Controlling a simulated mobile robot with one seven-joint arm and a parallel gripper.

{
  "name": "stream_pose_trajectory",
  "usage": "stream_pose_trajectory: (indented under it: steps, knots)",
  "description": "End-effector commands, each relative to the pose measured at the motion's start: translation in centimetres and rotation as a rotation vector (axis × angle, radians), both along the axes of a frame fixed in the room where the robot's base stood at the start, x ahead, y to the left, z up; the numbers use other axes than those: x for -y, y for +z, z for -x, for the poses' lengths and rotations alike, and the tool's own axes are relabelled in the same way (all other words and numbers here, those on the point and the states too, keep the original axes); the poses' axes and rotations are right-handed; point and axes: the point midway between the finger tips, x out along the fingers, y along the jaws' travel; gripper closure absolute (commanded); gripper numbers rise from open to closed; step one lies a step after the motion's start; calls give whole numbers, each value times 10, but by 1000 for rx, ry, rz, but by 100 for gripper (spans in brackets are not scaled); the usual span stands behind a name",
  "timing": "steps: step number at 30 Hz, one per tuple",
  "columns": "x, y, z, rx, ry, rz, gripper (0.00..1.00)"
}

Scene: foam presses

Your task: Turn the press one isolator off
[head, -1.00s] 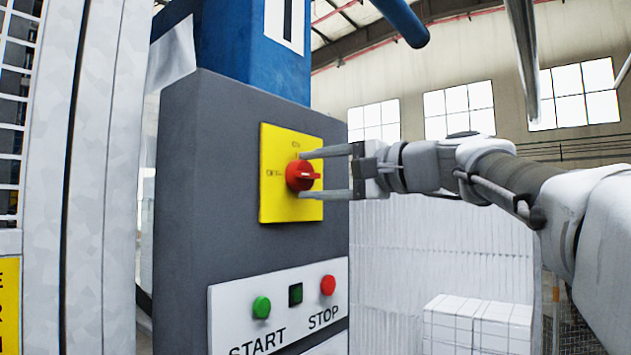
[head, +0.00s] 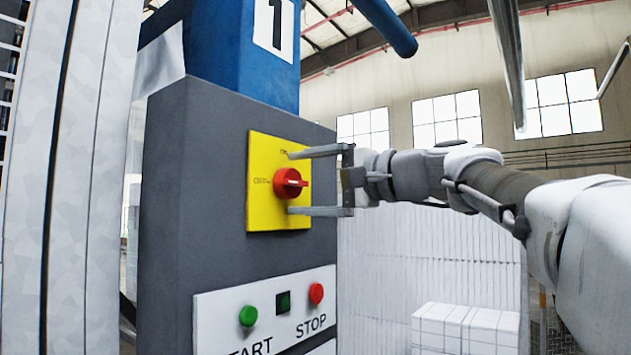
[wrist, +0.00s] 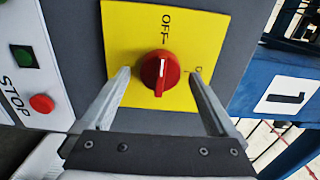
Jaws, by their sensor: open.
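The press one isolator is a red rotary knob (head: 287,184) on a yellow plate (head: 262,222), on the grey panel below the blue column marked 1. The plate has OFF at the left and another mark at the top. The knob's grip bar lies about level, in line with OFF. In the wrist view the knob (wrist: 152,82) has its bar and white line running up and down, in line with OFF at the top. My gripper (head: 290,183) is open, one finger above and one below the knob. In the wrist view its fingers (wrist: 160,74) stand either side with gaps.
Below the isolator are a green START button (head: 248,316), a dark green square (head: 283,302) and a red STOP button (head: 316,294). A pale post (head: 75,200) stands at the left. White stacked blocks (head: 465,328) lie at the lower right.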

Motion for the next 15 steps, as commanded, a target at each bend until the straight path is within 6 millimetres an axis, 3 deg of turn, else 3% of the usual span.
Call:
stream_pose_trajectory:
  steps: [5, 15]
  knots:
    - [22, 0, 16, 2, -6, -1, 6]
    - [87, 0, 68, 1, -5, 0, 6]
